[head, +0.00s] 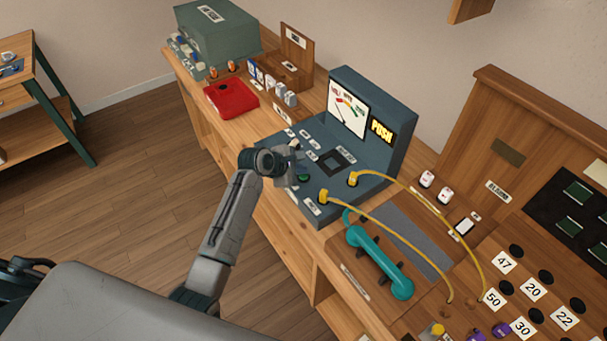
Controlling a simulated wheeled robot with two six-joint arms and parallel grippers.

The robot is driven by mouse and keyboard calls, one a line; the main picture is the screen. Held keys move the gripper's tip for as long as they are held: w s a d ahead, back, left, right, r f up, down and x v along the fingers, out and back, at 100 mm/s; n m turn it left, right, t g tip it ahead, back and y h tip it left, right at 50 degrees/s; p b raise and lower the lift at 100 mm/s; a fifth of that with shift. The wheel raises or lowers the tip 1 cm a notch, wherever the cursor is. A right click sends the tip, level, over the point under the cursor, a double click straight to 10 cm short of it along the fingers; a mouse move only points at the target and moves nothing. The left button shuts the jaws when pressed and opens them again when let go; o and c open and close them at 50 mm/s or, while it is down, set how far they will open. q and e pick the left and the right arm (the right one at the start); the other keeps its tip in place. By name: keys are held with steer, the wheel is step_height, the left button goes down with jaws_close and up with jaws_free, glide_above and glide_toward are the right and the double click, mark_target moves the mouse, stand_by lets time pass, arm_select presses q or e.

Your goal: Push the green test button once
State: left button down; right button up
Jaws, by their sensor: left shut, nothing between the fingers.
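The green test button (304,178) sits on the sloped top of the blue-grey test console (357,188), just right of my left gripper. My left gripper (296,165) is shut and empty, with its fingers over the console close beside the button. I cannot tell whether the fingers touch the button. The console's upright panel carries a meter (347,106) and a lit yellow "PUSH" sign (382,131). My right gripper is not in view.
Two yellow cords (400,187) run from the console to the switchboard at right. A teal handset (380,262) lies in front of it. A red box (231,98), a small card rack and a green case (216,33) stand farther left on the bench.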

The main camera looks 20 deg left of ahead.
mark_target(300, 177)
arm_select(q)
steer(key=shift+f, duration=0.45)
stand_by(0.4)
steer(key=shift+r+p, duration=0.7)
steer(key=shift+p, duration=0.25)
steer(key=shift+r+p, duration=0.2)
steer(key=shift+p, duration=0.15)
step_height(300, 177, up, 3)
steer(key=p, duration=0.3)
steer(key=shift+p, duration=0.35)
step_height(300, 177, up, 2)
steer(key=shift+r+p, duration=0.1)
steer(key=shift+p, duration=0.55)
